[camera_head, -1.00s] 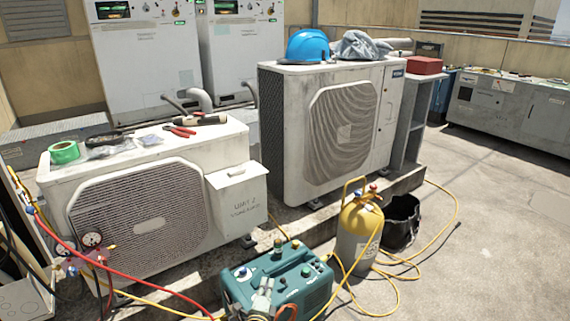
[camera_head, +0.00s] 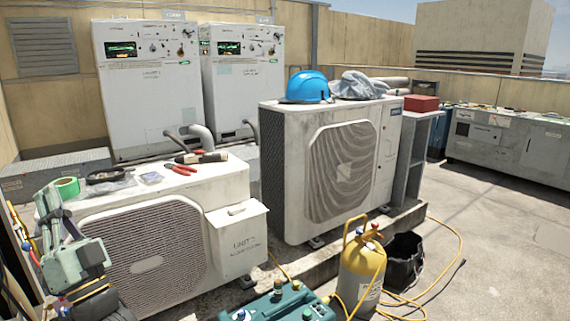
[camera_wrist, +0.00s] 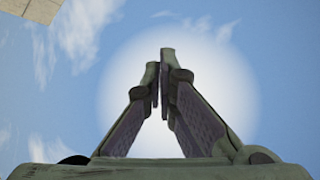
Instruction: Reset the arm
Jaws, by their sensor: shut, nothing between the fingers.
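My gripper (camera_head: 48,198) is grey-green and stands at the lower left of the head view, pointing up, in front of the left condenser unit. In the wrist view my gripper (camera_wrist: 162,58) has its two fingers closed together at the tips, with nothing between them. Part of my arm below the gripper is cut off by the bottom edge of the head view.
The left condenser (camera_head: 195,190) carries green tape (camera_head: 66,187) and red-handled pliers (camera_head: 182,170). The larger condenser (camera_head: 285,165) carries a blue hard hat (camera_head: 307,87). A yellow cylinder (camera_head: 360,270), black bucket (camera_head: 404,262) and teal machine (camera_head: 285,303) stand in front. The right floor is mostly clear.

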